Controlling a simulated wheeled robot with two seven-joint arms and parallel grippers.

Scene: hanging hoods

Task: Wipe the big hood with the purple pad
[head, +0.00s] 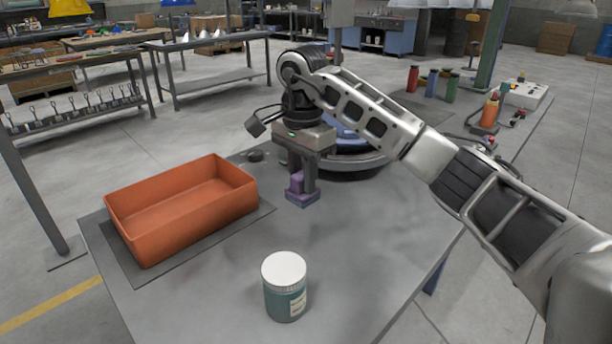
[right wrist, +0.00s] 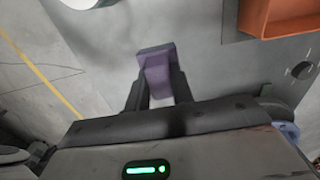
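The purple pad (head: 303,198) is between the fingers of my right gripper (head: 304,184), low over the grey table. I cannot tell whether it touches the tabletop. In the right wrist view the pad (right wrist: 154,62) sits between the two fingertips (right wrist: 158,82). A round blue thing with a grey rim (head: 362,162) is behind my right gripper, partly hidden by it and my arm. I cannot tell whether it is the big hood. Small yellow (head: 70,7), blue and white shades hang along the top edge, cut off. My left gripper is not in view.
An orange bin (head: 180,215) stands on a dark mat at the table's left. A teal jar with a white lid (head: 285,287) stands at the front. The table (head: 370,240) is clear right of the jar. Several bottles (head: 432,84) stand beyond the table.

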